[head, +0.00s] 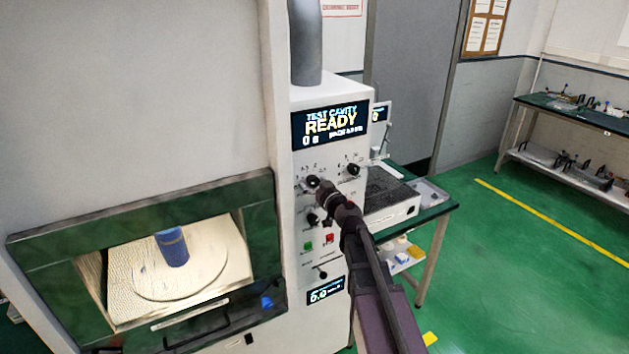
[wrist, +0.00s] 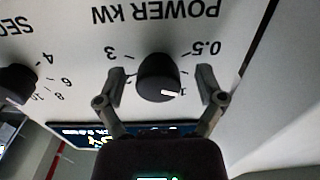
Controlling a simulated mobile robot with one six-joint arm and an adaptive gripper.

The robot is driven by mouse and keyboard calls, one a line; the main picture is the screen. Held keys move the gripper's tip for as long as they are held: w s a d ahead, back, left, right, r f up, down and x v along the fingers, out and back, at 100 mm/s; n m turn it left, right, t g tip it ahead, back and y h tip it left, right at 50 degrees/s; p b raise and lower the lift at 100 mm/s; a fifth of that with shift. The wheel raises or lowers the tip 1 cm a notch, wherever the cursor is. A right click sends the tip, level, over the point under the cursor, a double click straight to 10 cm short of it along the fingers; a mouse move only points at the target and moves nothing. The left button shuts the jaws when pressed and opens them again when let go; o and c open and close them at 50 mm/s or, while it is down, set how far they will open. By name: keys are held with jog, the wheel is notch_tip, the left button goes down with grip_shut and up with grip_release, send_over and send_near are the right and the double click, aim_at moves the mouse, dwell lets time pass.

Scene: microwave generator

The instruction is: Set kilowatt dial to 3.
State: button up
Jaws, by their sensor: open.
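The kilowatt dial (wrist: 157,77) is a round black knob under the upside-down label POWER KW in the wrist view. Its white pointer line is at the mark 1. The 3 is printed to its left and 0.5 to its right; the finger on the left partly covers the marks there. My gripper (wrist: 162,86) is open, with one finger on each side of the dial. Gaps show between fingers and knob. In the head view, the dial (head: 312,182) is on the white control panel, with my gripper (head: 324,192) at it.
A seconds dial (wrist: 17,84) is beside the kilowatt dial; it also shows in the head view (head: 353,169). A display (head: 331,124) reading READY is above. Green (head: 308,246) and red (head: 329,238) buttons are below. The cavity (head: 140,262) holds a blue cylinder (head: 172,247).

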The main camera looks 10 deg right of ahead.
jog(key=shift+w, duration=0.15)
jog(key=shift+r, duration=0.1)
jog(key=c, duration=1.1)
jog(key=shift+d, duration=0.4)
jog(key=shift+c, duration=0.3)
jog(key=shift+a, duration=0.35)
